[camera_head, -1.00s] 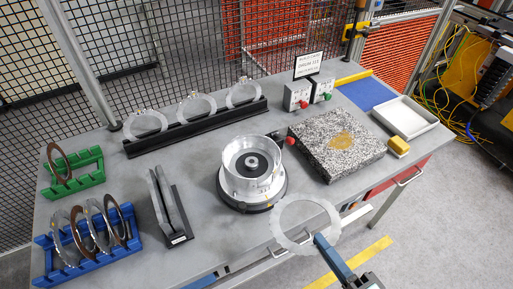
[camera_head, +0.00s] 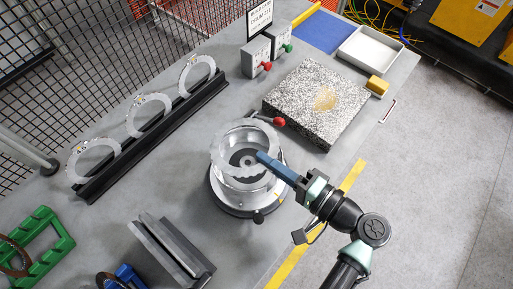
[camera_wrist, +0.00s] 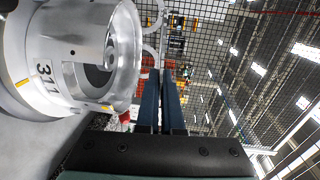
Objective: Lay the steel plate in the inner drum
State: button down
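A black rack (camera_head: 150,137) with three rings stands behind left. A granite block (camera_head: 318,105), a red-knobbed lever (camera_head: 279,122) and switch boxes (camera_head: 262,55) are behind right. A dark stand (camera_head: 172,255) and green rack (camera_head: 40,240) are at front left.

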aim_at(268, 182)
jog(key=shift+s+d+f+b, duration=0.2)
jog(key=shift+d+f+b, duration=0.1)
jog(key=shift+f+b, duration=0.3)
jog(key=shift+w+a+f+b, duration=0.1)
jog(key=shift+f+b, duration=2.7)
jog(key=shift+f, duration=0.55)
jog(key=c, duration=1.1)
grip_release()
jog(key=shift+o, duration=0.6)
jog(key=shift+f, duration=0.2)
